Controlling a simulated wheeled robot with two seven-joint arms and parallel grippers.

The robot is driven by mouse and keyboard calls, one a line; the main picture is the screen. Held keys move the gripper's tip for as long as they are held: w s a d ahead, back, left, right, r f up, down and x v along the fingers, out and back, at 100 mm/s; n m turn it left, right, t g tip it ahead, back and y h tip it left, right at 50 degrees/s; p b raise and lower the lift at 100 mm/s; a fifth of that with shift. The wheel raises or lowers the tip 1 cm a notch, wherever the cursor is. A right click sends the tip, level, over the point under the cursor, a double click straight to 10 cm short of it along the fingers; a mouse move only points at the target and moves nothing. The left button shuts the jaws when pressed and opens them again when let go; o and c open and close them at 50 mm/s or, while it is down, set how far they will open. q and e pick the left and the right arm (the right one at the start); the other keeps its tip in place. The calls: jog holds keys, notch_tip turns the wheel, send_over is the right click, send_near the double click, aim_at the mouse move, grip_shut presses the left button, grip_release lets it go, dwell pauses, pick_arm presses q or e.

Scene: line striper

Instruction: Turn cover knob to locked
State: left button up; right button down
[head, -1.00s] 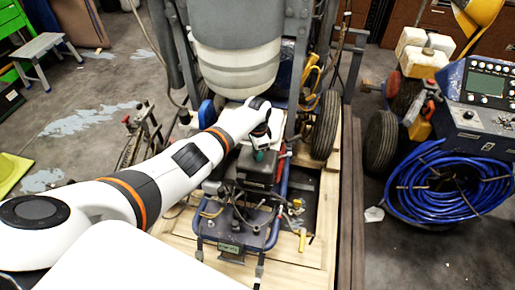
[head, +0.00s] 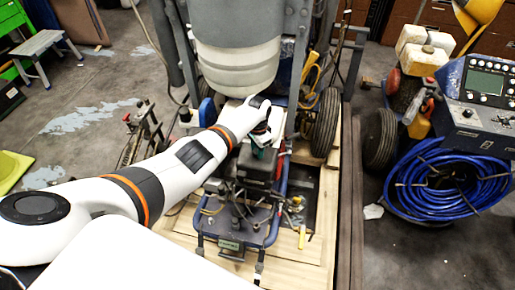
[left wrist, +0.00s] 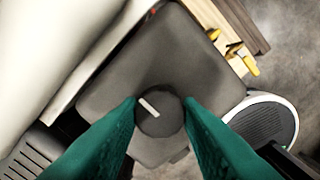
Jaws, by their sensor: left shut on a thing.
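The cover knob (left wrist: 160,112) is a round dark knob with a short white mark, seen from above in the left wrist view. It sits on a dark grey box-shaped cover (left wrist: 150,60). My left gripper (left wrist: 160,104) has its two green fingers on either side of the knob, closed on it. The white mark lies at a slant, running from upper left to lower right. In the head view the left gripper (head: 259,151) is at the top of the dark cover (head: 257,168), and the knob is hidden there. My right gripper does not show.
The cover belongs to a blue-framed machine (head: 240,232) on a wooden pallet (head: 316,230). A coiled blue hose (head: 437,180) lies farther right.

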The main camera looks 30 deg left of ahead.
pick_arm(q)
jog(key=o, duration=1)
jog(key=shift+r+p, duration=0.75)
jog(key=shift+r, duration=5.3)
